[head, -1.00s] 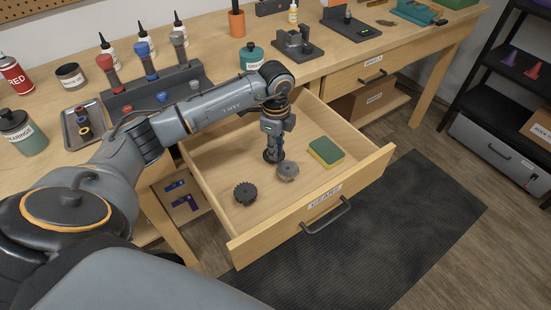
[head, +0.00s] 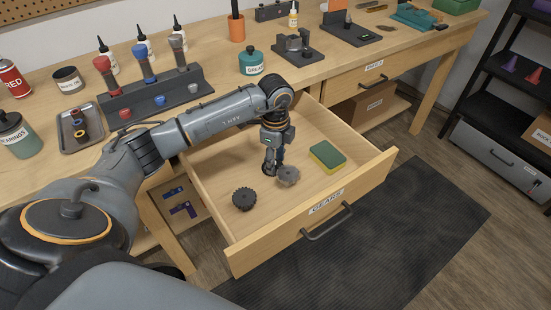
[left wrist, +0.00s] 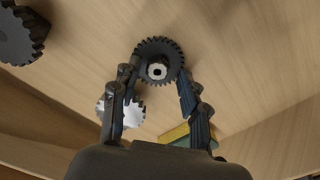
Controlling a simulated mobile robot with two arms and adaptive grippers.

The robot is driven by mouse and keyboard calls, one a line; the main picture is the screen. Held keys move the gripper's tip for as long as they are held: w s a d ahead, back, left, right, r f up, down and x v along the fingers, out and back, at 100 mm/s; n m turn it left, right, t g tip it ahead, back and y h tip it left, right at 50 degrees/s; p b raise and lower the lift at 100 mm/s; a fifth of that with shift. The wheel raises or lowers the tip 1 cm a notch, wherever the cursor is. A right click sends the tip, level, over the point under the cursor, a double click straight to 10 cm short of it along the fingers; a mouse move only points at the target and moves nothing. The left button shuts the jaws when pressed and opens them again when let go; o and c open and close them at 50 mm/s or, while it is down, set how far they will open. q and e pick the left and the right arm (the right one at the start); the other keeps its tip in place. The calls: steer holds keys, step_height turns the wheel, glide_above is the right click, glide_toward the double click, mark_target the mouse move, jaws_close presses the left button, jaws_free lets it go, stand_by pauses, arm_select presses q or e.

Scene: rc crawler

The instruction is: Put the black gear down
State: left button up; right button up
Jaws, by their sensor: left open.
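My left gripper (head: 271,168) is open and points down into the open drawer. In the left wrist view, a black gear (left wrist: 172,48) with a pale hub lies between and just beyond the fingertips (left wrist: 158,85), seemingly on the drawer floor. In the head view the gripper mostly hides this gear. A second dark gear (head: 244,199) lies to the left; it also shows at the upper left of the left wrist view (left wrist: 18,38). A silver-grey gear (head: 289,176) lies close to the gripper's right. My right gripper is not in view.
The drawer (head: 320,222) has raised walls and a label on its front. A green and yellow sponge (head: 327,156) lies right of the gears. A screwdriver rack (head: 150,98) and a tray (head: 66,140) stand on the bench (head: 215,60). The drawer floor's front part is clear.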

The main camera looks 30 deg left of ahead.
arm_select(q)
step_height(320, 180, up, 12)
steer(key=shift+r, duration=0.15)
stand_by(0.3)
stand_by(0.4)
